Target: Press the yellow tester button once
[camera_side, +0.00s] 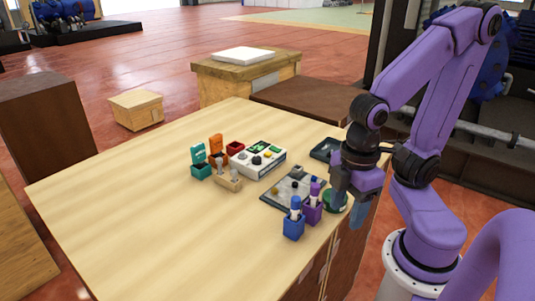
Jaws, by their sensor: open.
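A white tester-like box (258,160) with a green screen and dark knobs sits near the middle of the table. A yellow button on it is too small to make out for sure. A small yellow spot (275,191) shows on the dark grey board in front of the box; I cannot tell what it is. My gripper (350,204) is open and points down at the table's right side. It is to the right of the box and apart from it, close to a green round piece (335,201) that it partly hides.
Blue (293,221) and purple (312,206) holders stand at the front edge of the board (287,197), left of my gripper. Teal (200,165) and orange (217,152) holders stand left of the box. A dark tray (324,149) lies behind. The table's left side (130,210) is clear.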

